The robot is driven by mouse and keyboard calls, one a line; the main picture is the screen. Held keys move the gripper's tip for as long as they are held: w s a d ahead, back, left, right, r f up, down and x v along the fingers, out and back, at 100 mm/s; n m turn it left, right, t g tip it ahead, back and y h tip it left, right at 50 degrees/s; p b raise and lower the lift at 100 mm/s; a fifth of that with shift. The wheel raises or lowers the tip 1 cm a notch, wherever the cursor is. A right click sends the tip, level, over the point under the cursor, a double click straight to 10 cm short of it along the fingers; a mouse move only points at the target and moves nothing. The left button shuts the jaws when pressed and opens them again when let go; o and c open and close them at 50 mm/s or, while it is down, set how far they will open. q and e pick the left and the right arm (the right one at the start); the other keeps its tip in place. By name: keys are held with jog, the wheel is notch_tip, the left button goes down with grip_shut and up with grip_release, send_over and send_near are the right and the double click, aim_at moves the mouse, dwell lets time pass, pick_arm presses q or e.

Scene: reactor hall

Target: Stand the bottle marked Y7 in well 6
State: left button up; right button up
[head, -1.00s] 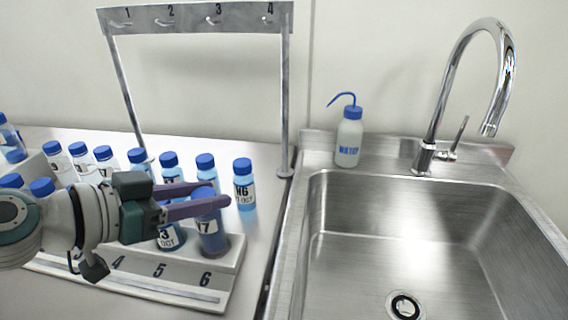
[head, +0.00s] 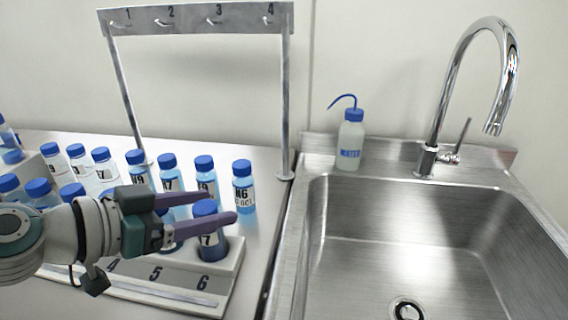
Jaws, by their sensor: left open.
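A blue-capped bottle (head: 209,244) stands upright in the white rack (head: 232,262) at the well numbered 6. Its label is partly covered by a finger; a 7 shows, but the letter before it is not clear. My left gripper (head: 222,206) is open, with one finger in front of this bottle and the other behind its cap. The bottle's base is inside the well. My right gripper is not in view.
A bottle marked N6 (head: 243,188) stands behind the rack, among several similar bottles to its left. A hook stand (head: 285,110), a wash bottle (head: 350,142) and a steel sink (head: 430,225) are nearby.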

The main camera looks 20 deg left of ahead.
pick_arm(q)
jog(key=shift+r+p, duration=0.25)
jog(key=shift+p, duration=0.05)
jog(key=b+v, duration=0.3)
jog(key=v, duration=0.9)
jog(key=s+d+f+g, duration=0.2)
jog(key=s+d, duration=0.1)
jog(key=d, duration=0.1)
jog(key=s+d+f+g, duration=0.2)
jog(key=d+f+g, duration=0.1)
jog(key=d, duration=0.1)
jog(key=s+d+f+m+g, duration=0.1)
jog(key=s+d+f+g, duration=0.1)
jog(key=s+d+f, duration=0.1)
jog(key=shift+s+d+f+g+y, duration=0.1)
jog(key=shift+s+d+g+y, duration=0.1)
jog(key=shift+d, duration=0.25)
jog(key=shift+s+d+f+g+y, duration=0.1)
jog(key=shift+s+d+g+y, duration=0.1)
jog(key=shift+d, duration=0.25)
jog(key=a+n+y, duration=0.1)
jog(key=s+n+g+y, duration=0.1)
jog(key=shift+a+r+y, duration=0.1)
jog(key=shift+a+y, duration=0.2)
jog(key=shift+a, duration=0.05)
jog(key=shift+s+a+r+n+y, duration=0.15)
jog(key=shift+s+a+n+y, duration=0.15)
jog(key=shift+a+n+y, duration=0.25)
